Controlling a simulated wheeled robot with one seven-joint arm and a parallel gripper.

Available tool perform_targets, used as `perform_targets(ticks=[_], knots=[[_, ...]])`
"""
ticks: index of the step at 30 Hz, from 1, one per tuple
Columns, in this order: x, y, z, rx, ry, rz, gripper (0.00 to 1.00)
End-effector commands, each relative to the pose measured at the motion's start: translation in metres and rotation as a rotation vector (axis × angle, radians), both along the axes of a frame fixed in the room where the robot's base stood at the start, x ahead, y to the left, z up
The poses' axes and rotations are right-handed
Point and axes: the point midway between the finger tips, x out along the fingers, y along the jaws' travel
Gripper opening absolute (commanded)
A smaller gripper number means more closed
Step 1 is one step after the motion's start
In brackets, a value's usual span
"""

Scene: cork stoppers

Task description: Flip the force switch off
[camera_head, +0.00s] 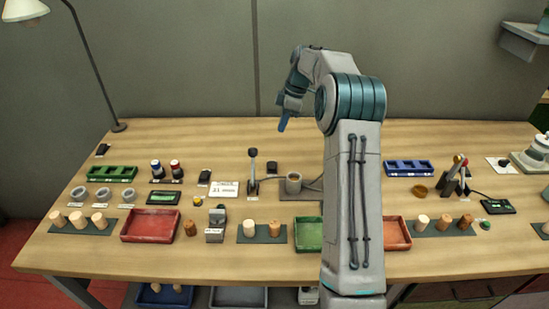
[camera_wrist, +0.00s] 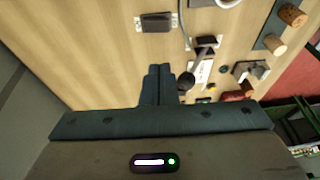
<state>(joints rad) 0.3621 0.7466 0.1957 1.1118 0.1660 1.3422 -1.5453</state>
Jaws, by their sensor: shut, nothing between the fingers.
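My gripper (camera_head: 283,124) is shut and empty, held above the back middle of the table. Its fingers also show together in the wrist view (camera_wrist: 158,72). A black-knobbed upright lever (camera_head: 252,158) stands on a small base with a white label, below and left of my gripper. Its black knob shows just right of my fingertips in the wrist view (camera_wrist: 186,82), apart from them in the picture. A small dark box (camera_head: 272,168) lies right of the lever. The labels are too small to read, so I cannot tell which part is the force switch or its state.
Red tray (camera_head: 150,226), green tray (camera_head: 308,234) and cork stoppers line the front. The table's back middle is clear.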

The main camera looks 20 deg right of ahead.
Motion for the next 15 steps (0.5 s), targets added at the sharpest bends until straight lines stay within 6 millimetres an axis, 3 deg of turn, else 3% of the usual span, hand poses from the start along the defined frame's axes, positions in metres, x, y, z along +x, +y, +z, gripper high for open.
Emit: perform_targets(ticks=[5, 15], knots=[[-0.001, 0.005, -0.018, 0.001, 0.005, 0.0, 0.0], [0.0, 0.024, -0.086, 0.0, 0.006, -0.002, 0.0]])
